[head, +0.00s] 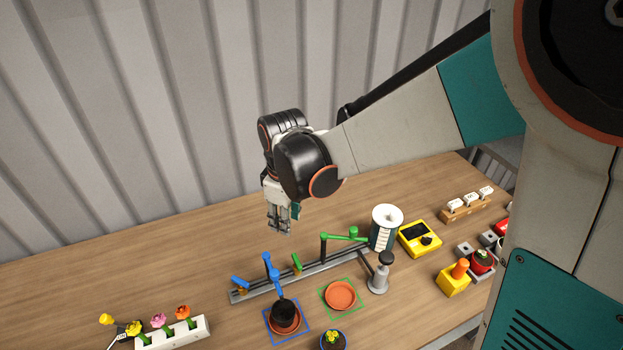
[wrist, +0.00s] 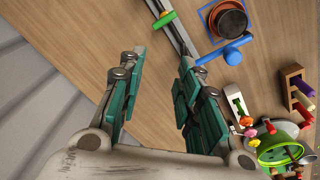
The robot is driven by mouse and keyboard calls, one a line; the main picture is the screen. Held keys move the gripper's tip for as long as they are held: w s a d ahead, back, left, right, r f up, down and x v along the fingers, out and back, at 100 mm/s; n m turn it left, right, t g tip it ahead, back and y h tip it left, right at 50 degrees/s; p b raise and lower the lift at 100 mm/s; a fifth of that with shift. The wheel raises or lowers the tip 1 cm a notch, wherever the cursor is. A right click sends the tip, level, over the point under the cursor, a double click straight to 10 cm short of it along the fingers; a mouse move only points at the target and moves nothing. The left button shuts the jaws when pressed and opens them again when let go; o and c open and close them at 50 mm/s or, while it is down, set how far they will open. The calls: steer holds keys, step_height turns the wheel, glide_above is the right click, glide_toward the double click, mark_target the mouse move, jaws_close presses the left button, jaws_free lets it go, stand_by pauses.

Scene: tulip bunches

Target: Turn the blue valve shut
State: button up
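The blue valve (head: 239,282) is a small blue lever on a brass-coloured body at the left end of a grey metal rail (head: 318,268). Its lever slants across the rail's line. A blue tap (head: 268,261) stands just to its right, with its arm reaching over a black pot (head: 284,313); the tap also shows in the wrist view (wrist: 231,55). My gripper (head: 279,231) hangs fingers-down above the table, behind the rail in the head view. In the wrist view its fingers (wrist: 158,78) are apart with only bare table between them. I cannot make out the blue valve there.
A green valve (head: 297,262) and green tap (head: 340,237) sit farther right along the rail. A terracotta saucer (head: 340,294) lies in a green square. A white rack (head: 173,334) of flowers stands front left. The table behind the rail is clear on the left.

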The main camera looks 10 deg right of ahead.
steer(key=s+d+r+m+t, duration=0.1)
steer(key=d+r+m, duration=0.2)
steer(key=d, duration=0.5)
steer(key=shift+s+r+b, duration=0.15)
steer(key=shift+r+b, duration=0.2)
steer(key=shift+r, duration=0.3)
